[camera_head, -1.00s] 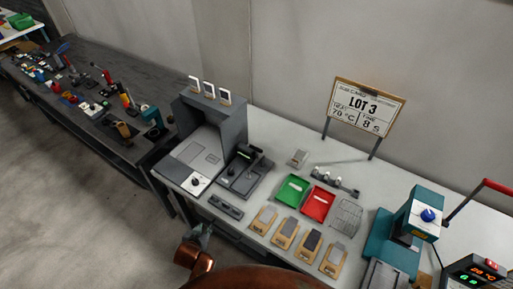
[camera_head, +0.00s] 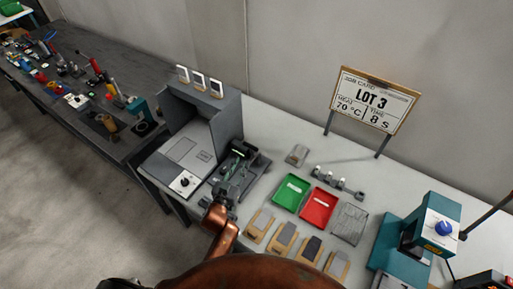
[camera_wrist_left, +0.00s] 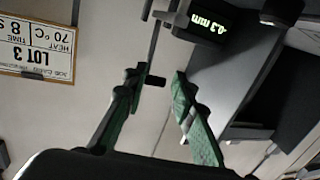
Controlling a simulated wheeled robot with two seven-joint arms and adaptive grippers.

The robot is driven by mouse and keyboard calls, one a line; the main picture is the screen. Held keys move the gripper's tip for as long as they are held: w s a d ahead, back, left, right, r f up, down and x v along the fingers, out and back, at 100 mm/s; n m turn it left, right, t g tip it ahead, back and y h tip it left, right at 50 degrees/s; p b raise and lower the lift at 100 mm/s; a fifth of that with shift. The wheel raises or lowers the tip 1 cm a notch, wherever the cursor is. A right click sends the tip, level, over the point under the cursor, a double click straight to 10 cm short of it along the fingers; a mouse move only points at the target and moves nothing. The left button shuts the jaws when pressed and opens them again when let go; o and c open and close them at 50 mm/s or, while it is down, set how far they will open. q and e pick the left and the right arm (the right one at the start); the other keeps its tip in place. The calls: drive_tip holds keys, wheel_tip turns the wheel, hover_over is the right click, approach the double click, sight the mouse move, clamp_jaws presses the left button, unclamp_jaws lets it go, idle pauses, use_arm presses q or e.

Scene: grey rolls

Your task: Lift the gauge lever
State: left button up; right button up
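The gauge (camera_head: 238,154) is a dark device with a lit green display, standing right of the grey box-like station. In the left wrist view its display (camera_wrist_left: 207,22) shows green digits that look like 0.3 mm. A thin rod with a black end, which looks like the gauge lever (camera_wrist_left: 155,81), reaches between my left fingertips. My left gripper (camera_wrist_left: 156,78) is open around that black end, with gaps visible on both sides. In the head view my left gripper (camera_head: 226,186) is over the near part of the gauge and partly hides it. My right gripper is not in view.
A grey station (camera_head: 183,155) with a knob stands left of the gauge. A green tray (camera_head: 291,193) and a red tray (camera_head: 318,207) lie to the right, with several wooden-based pieces in front. A teal press (camera_head: 405,247) stands farther right. A job card (camera_head: 371,100) stands behind.

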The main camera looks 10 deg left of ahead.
sight(252, 149)
use_arm(q)
drive_tip(key=shift+h, duration=0.4)
drive_tip(key=w+d, duration=0.1)
drive_tip(key=w, duration=0.4)
drive_tip(key=w+d, duration=0.1)
drive_tip(key=w, duration=0.1)
drive_tip(key=shift+w+d+r, duration=0.15)
drive_tip(key=shift+w+d, duration=0.15)
drive_tip(key=shift+w, duration=0.5)
clamp_jaws()
